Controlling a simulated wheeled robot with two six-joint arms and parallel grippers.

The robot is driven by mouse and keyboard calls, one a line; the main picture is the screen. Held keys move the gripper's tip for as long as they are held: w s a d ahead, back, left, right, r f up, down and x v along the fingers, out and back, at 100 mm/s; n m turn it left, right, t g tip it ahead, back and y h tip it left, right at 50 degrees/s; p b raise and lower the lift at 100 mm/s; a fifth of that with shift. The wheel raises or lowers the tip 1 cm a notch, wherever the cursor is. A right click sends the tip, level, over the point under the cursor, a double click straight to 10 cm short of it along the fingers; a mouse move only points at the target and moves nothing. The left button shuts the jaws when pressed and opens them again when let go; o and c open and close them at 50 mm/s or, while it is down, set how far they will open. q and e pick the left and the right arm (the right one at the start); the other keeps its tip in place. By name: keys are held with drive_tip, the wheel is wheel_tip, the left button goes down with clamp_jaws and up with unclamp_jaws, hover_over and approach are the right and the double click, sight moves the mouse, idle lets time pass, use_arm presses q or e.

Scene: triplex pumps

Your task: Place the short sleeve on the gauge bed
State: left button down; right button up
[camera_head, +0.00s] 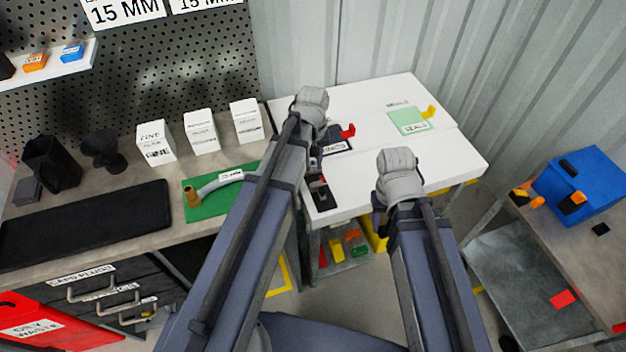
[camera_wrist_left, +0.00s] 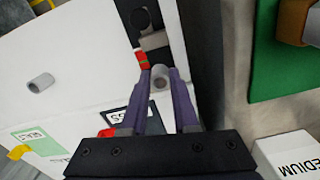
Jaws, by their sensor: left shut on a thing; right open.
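My left gripper (camera_wrist_left: 160,75) is shut on a grey sleeve (camera_wrist_left: 159,83), which shows nearly end-on between the fingertips, so its length is hard to judge. The gripper is over the white table, beside a dark gauge with a red part (camera_wrist_left: 143,59) and a round black knob (camera_wrist_left: 139,18). I take this gauge (camera_head: 320,194) to hold the gauge bed; it stands at the table's near left corner. I cannot tell whether the sleeve touches it. A second grey sleeve (camera_wrist_left: 41,83) lies on the table, apart. My right gripper (camera_head: 380,208) is open, mostly hidden behind its wrist.
The white table (camera_head: 455,155) carries a green SEALS mat (camera_head: 408,119) with a yellow piece, and a dark labelled mat with a red piece (camera_head: 348,131). A workbench with white boxes (camera_head: 200,132) and a green mat (camera_head: 205,205) adjoins on the left.

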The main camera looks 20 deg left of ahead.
sight(313, 180)
use_arm(q)
drive_tip(key=shift+f+b, duration=2.05)
drive_tip(key=shift+f, duration=0.55)
drive_tip(key=shift+r, duration=0.15)
drive_tip(key=c, duration=1.1)
unclamp_jaws()
drive_tip(key=shift+f, duration=0.2)
drive_tip(key=shift+c, duration=0.2)
drive_tip(key=o, duration=0.5)
drive_tip(key=shift+c, duration=0.2)
drive_tip(key=shift+r, duration=0.15)
wheel_tip(313, 180, up, 12)
drive_tip(key=p, duration=1.2)
drive_tip(key=shift+r, duration=0.15)
drive_tip(key=s+d+m+y, duration=0.1)
drive_tip(key=s+d+m, duration=0.7)
drive_tip(key=s, duration=0.6)
drive_tip(key=shift+s+d, duration=0.15)
drive_tip(key=shift+d, duration=1.1)
